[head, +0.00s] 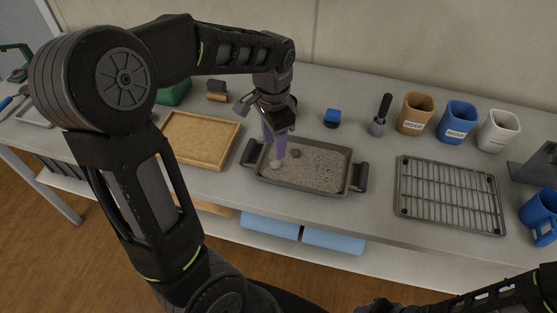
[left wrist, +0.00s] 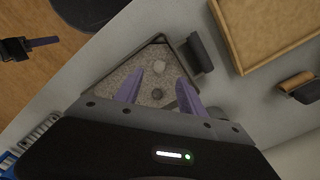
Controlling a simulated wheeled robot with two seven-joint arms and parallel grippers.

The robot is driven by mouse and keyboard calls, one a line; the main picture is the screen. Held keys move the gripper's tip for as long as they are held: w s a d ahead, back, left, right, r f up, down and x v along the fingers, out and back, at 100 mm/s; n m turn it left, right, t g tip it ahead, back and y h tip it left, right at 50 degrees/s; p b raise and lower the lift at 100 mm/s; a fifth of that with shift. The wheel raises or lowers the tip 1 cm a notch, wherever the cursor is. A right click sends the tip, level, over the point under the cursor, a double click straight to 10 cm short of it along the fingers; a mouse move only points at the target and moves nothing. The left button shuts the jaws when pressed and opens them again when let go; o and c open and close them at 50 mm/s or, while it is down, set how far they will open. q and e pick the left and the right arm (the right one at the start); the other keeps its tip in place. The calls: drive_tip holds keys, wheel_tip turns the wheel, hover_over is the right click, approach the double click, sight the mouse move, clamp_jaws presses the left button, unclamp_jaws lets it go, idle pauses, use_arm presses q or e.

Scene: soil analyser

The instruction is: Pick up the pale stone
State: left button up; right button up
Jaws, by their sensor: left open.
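The pale stone (head: 277,164) lies on the grey-brown soil in the left part of a dark two-handled tray (head: 350,177). My left gripper (head: 274,153) points down over the tray's left end, open, with purple fingers. No contact is visible. Only a bit of my right gripper (head: 372,306) shows at the bottom edge.
A wooden tray (head: 202,163) stands left of the soil tray, and a wire rack (head: 450,195) stands right. Behind are a blue block (head: 332,118), a dark-handled tool (head: 381,115) and several cups, including a blue one (head: 458,122). A blue mug (head: 541,213) is far right.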

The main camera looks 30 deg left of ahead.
sight(275, 165)
use_arm(q)
drive_tip(key=shift+f, duration=1.3)
drive_tip(key=shift+f+p, duration=0.75)
drive_tip(key=shift+f, duration=1.9)
clamp_jaws()
